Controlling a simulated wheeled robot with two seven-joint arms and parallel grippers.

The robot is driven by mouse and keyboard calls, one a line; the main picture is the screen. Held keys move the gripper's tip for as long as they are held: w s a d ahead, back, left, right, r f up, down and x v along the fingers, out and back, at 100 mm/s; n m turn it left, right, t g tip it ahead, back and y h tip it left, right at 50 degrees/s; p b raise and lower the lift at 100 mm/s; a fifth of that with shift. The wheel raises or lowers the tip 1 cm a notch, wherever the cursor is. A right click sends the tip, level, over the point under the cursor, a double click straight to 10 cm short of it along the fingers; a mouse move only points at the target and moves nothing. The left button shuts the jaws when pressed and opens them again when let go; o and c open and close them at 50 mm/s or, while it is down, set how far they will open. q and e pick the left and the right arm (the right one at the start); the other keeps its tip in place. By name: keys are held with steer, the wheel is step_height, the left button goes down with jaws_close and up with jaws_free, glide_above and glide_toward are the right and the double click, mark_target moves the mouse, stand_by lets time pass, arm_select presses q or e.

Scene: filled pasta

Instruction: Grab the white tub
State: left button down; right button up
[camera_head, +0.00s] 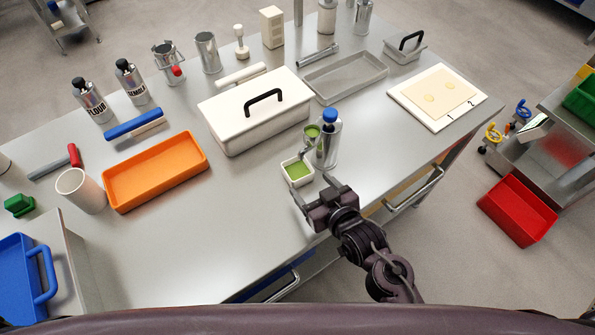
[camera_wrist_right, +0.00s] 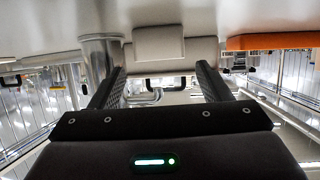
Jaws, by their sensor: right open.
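The small white tub (camera_head: 288,179) with green filling in it stands upright on the steel table, near its front edge. My right gripper (camera_head: 313,183) is open and empty just in front of the tub, its fingers pointing towards it. In the right wrist view, which is upside down, the tub (camera_wrist_right: 158,42) appears ahead, lined up with the gap between the open fingers (camera_wrist_right: 160,78). I cannot tell whether the fingertips reach its sides. My left gripper is not in view.
A steel bottle with a blue cap (camera_head: 328,145) stands close beside the tub, with a green-filled scoop (camera_head: 311,133) there too. A lidded white box (camera_head: 235,130) is behind, an orange tray (camera_head: 155,172) to the left. The table's front left-middle is clear.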

mark_target(292, 162)
steer(key=x, duration=0.4)
steer(key=p+x, duration=0.1)
steer(key=x, duration=0.1)
steer(key=shift+w+r, duration=0.2)
steer(key=shift+r, duration=0.1)
steer(key=c, duration=0.7)
